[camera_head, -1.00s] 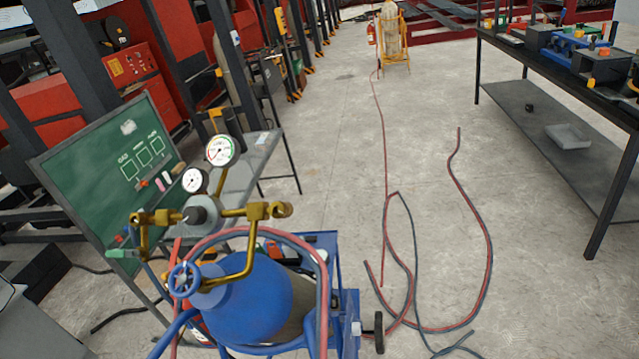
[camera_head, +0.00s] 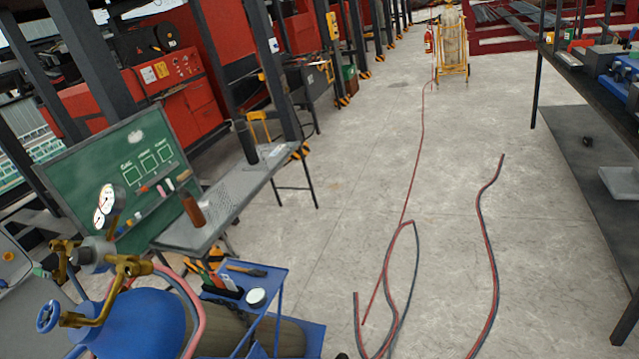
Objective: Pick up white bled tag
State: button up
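I cannot make out a tag for certain in the camera_head view. A small round white item (camera_head: 256,297) lies on a blue cart (camera_head: 277,287) at the lower middle, beside a dark holder with coloured cards (camera_head: 220,284). A pale patch (camera_head: 136,138) shows on the green board (camera_head: 110,175) at left, too small to identify. My gripper is not in view.
A blue gas cylinder (camera_head: 135,325) with brass regulators (camera_head: 95,285) fills the lower left. A grey bench (camera_head: 215,200) stands behind it. Red and dark hoses (camera_head: 490,250) lie on the floor. A dark table (camera_head: 590,85) is at right.

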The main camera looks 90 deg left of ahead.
aim_at(229, 284)
jog(key=i, duration=1.85)
jog(key=u, duration=3.35)
jog(key=i, duration=1.05)
jog(key=z, duration=0.05)
